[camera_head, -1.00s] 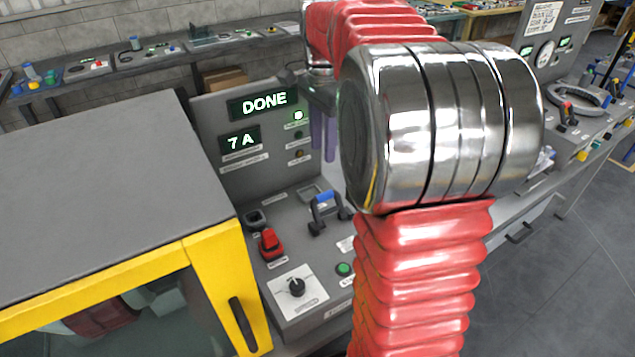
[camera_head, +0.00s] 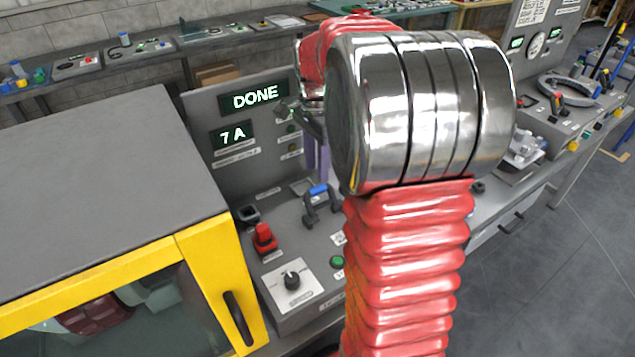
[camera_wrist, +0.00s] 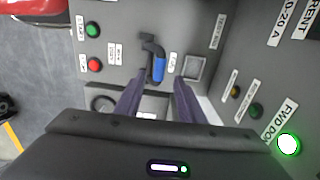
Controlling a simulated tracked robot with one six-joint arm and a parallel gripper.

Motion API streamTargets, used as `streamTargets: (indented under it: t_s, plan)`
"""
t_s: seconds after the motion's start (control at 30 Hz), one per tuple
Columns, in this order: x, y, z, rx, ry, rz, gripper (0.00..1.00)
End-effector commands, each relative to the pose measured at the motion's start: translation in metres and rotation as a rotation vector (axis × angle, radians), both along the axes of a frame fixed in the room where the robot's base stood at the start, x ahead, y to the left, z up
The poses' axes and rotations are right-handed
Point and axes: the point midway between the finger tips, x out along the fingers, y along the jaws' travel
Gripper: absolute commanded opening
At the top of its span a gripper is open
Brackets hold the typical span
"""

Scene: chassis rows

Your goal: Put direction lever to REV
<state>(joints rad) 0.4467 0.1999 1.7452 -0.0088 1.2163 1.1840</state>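The direction lever is a dark lever with a blue grip (camera_head: 318,190) on the sloped grey console (camera_head: 268,207), just below my gripper. In the wrist view its blue grip (camera_wrist: 160,68) lies just beyond the gap between my fingertips. In the head view, one purple finger shows above the lever, partly hidden by my arm. I cannot tell whether the fingers touch the lever. A lit green lamp (camera_wrist: 288,144) beside "FWD DO…" shows in the wrist view.
A red switch (camera_head: 264,238), a black knob (camera_head: 291,279) and a green button (camera_head: 337,262) sit near the lever. A "DONE" display (camera_head: 254,96) and a "7 A" display (camera_head: 234,135) are on the upright panel. A yellow-framed cabinet (camera_head: 215,285) stands at left.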

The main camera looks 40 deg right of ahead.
Motion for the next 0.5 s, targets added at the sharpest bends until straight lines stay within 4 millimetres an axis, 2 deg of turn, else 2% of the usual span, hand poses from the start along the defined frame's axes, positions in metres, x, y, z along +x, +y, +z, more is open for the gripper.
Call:
streamTargets:
  t_s: [0.3, 0.5]
  plan:
    - [-0.002, 0.0, -0.046, 0.001, 0.003, -0.001, 0.36]
    - [-0.002, 0.0, -0.058, 0.001, 0.002, -0.001, 0.36]
